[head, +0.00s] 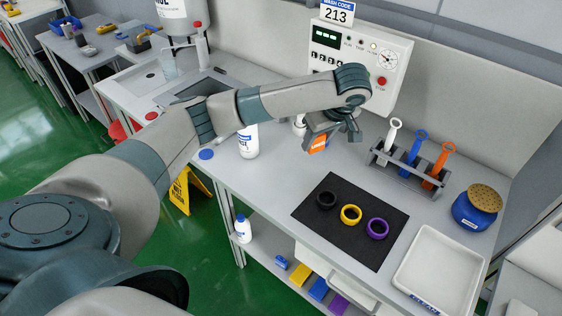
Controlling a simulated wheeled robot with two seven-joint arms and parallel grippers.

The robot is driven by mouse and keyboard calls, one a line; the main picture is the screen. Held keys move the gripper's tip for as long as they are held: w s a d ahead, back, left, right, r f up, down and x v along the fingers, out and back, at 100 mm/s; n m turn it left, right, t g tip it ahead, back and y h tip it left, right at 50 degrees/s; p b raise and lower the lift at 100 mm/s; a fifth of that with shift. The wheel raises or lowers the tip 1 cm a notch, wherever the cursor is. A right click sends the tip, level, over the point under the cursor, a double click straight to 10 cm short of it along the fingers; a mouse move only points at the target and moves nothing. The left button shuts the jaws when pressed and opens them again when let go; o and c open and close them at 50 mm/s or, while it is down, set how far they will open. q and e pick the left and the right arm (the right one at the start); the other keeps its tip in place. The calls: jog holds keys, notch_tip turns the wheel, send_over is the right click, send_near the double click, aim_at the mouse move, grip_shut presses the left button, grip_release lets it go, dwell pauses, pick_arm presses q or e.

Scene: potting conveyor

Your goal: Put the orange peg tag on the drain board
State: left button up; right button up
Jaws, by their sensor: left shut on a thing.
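My left gripper (335,133) is above the back of the bench, pointing down, in front of the control box. It is shut on a small orange piece with white lettering (318,143); the fingers hide part of this piece. A separate orange ring-topped peg (441,158) stands in a grey rack (408,172), right of a blue one (416,145) and a white one (393,135). I cannot tell which orange thing is the peg tag. No surface is readably marked as the drain board; a shallow white tray (405,255) lies at the front right. My right gripper is out of view.
A black mat (335,240) holds black, yellow and purple rings. A blue pot with a perforated tan top (475,208) stands right of the rack. A white bottle (248,143) stands left of the gripper. The control box (390,45) blocks the back.

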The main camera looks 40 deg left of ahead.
pick_arm(q)
jog(key=s+a+f, duration=0.1)
jog(key=a, duration=0.1)
jog(key=s+a+f, duration=0.4)
jog(key=a, duration=0.1)
jog(key=shift+s+a+f+p, duration=0.1)
jog(key=shift+s+p, duration=0.05)
jog(key=shift+p, duration=0.15)
jog(key=shift+f+p, duration=0.6)
jog(key=shift+f, duration=1.4)
jog(key=shift+f, duration=0.15)
jog(key=o, duration=1.3)
